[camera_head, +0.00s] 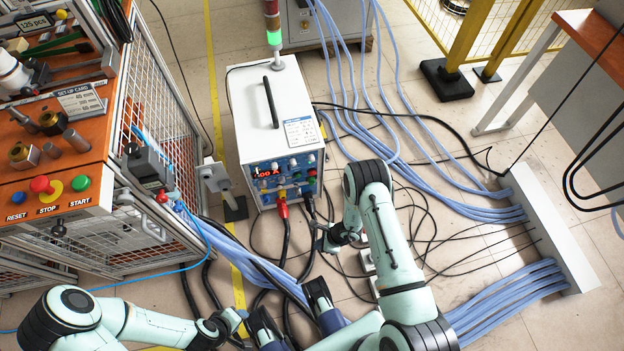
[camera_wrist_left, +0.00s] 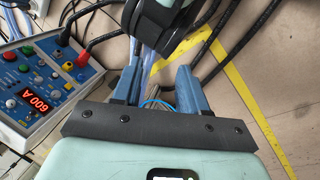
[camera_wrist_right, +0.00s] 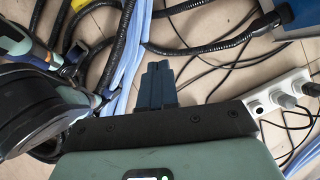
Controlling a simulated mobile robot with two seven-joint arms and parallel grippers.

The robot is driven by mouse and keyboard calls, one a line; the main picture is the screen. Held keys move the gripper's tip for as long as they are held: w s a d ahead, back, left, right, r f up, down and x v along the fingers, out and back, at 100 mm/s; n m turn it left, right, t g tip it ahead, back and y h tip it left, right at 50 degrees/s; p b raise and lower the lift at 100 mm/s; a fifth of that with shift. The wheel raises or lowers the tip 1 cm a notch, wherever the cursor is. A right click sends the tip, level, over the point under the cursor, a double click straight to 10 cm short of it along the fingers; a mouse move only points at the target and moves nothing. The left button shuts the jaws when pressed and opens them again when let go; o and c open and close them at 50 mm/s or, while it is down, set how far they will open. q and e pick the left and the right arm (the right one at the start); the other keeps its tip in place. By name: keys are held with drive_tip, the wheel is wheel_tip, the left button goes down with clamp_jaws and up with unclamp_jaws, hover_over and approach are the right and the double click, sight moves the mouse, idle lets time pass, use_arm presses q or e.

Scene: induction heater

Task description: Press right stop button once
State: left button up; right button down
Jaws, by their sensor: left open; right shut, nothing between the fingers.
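A red STOP button (camera_head: 42,185) on a yellow disc sits on the orange panel (camera_head: 20,197) at the left, between a blue RESET button (camera_head: 18,198) and a green START button (camera_head: 80,183). The heater (camera_head: 272,110) stands at the centre; its front panel (camera_wrist_left: 42,85) has a lit red display and several small coloured knobs or buttons. My right gripper (camera_head: 322,243) is shut and empty, in front of the heater and right of the cables; its closed fingers show in the right wrist view (camera_wrist_right: 157,82). My left gripper (camera_wrist_left: 158,88) is open and empty, low in the head view.
Blue hoses (camera_head: 365,70) and black cables (camera_head: 285,250) cross the floor. A white power strip (camera_wrist_right: 285,95) lies right of my right gripper. A wire-mesh fence (camera_head: 155,70) edges the left bench.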

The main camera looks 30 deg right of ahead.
sight(312, 173)
use_arm(q)
drive_tip(key=shift+t+y, duration=0.3)
drive_tip(key=w+f+b, duration=0.1)
drive_tip(key=f+b, duration=0.1)
drive_tip(key=f, duration=0.1)
drive_tip(key=w+a+f+b, duration=0.1)
drive_tip(key=f, duration=0.1)
drive_tip(key=shift+w+b, duration=0.3)
use_arm(e)
drive_tip(key=w+d+f+m+t+h, duration=0.1)
drive_tip(key=w+d+m+t+h, duration=0.1)
drive_tip(key=w, duration=0.5)
drive_tip(key=w+d+f+m+t+h, duration=0.1)
drive_tip(key=w+d+m+t+h, duration=0.1)
drive_tip(key=w+d+m+t, duration=0.2)
drive_tip(key=w+d, duration=0.3)
drive_tip(key=w, duration=0.1)
drive_tip(key=shift+w+d+f+t, duration=0.25)
drive_tip(key=shift+f+t, duration=0.1)
drive_tip(key=shift+t, duration=0.05)
